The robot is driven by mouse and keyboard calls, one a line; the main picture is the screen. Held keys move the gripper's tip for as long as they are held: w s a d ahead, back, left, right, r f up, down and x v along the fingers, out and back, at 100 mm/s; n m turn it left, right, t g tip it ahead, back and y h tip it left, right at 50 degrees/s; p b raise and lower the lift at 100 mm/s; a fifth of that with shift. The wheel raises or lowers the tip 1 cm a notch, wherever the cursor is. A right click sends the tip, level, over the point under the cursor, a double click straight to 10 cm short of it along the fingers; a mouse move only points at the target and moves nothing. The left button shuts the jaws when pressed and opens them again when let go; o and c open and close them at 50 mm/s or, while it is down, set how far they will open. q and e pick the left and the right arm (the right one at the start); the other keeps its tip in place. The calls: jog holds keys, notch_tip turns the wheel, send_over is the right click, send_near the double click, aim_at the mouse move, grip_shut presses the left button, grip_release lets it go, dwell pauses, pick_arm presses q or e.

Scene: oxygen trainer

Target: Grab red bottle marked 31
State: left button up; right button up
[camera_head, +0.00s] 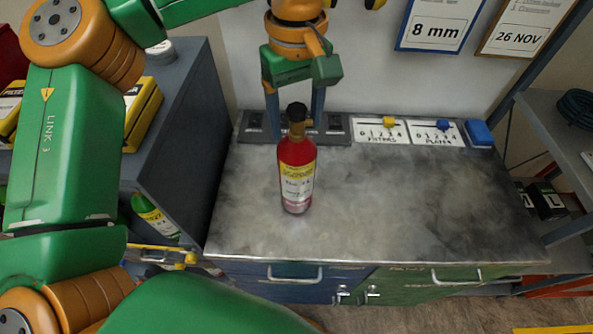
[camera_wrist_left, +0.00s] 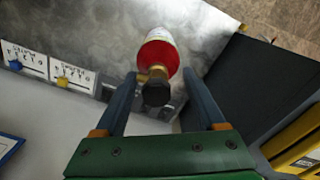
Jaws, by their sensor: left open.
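A red bottle (camera_head: 297,165) with a yellow and white label and a dark cap stands upright on the worktop (camera_head: 400,205), towards its left side. The label's print is too small to read surely. My left gripper (camera_head: 296,128) points down at the bottle's neck, with its two fingers apart. In the left wrist view, the bottle (camera_wrist_left: 158,55) shows cap first between the open fingers of the left gripper (camera_wrist_left: 159,75), with a gap on each side. My right gripper is not in view.
Panels with a yellow slider (camera_head: 389,122) and a blue slider (camera_head: 443,125) lie along the worktop's back edge. A dark cabinet (camera_head: 185,110) holding a green bottle (camera_head: 153,213) stands at left. Shelving (camera_head: 550,125) stands at right. The worktop's middle and right are clear.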

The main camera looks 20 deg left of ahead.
pick_arm(q)
jog(key=shift+w+a+f, duration=0.15)
jog(key=shift+w+f, duration=0.15)
jog(key=shift+w, duration=0.25)
jog(key=shift+c, duration=1.3)
jog(key=shift+s+r, duration=0.1)
jog(key=shift+s, duration=0.1)
grip_shut()
jog(key=shift+w, duration=0.15)
